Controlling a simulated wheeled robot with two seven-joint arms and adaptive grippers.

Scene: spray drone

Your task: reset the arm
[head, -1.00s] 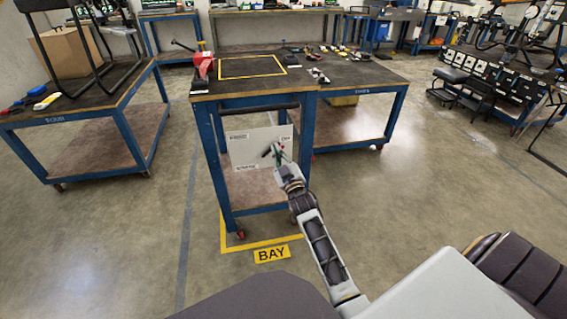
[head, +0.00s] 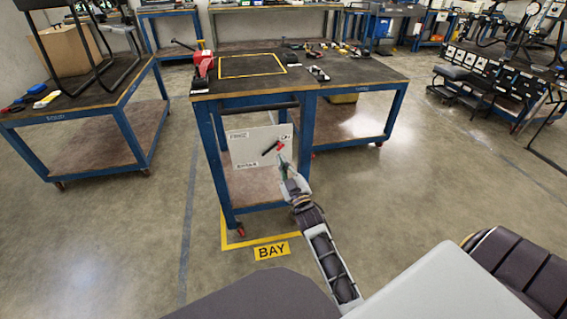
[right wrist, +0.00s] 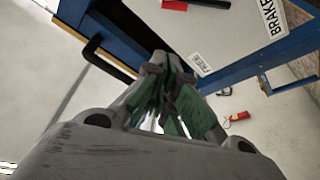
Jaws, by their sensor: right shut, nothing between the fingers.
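My right gripper (head: 283,160) is shut and empty. It is just in front of the white panel (head: 246,148) on the side of the blue cart, near a small black and red lever (head: 272,149). In the right wrist view the closed green-padded fingers (right wrist: 170,68) point toward the panel (right wrist: 200,35), whose "BRAKE" label shows at the right. The lever shows there at the top edge, its red part (right wrist: 174,5) apart from the fingertips. I cannot tell from the head view how far the fingers are from the panel. My left gripper is out of view.
The blue cart (head: 221,190) stands on a yellow floor outline marked "BAY" (head: 271,250). A red vise-like tool (head: 201,66) and several small tools lie on its top. Another blue table (head: 125,100) stands at the left.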

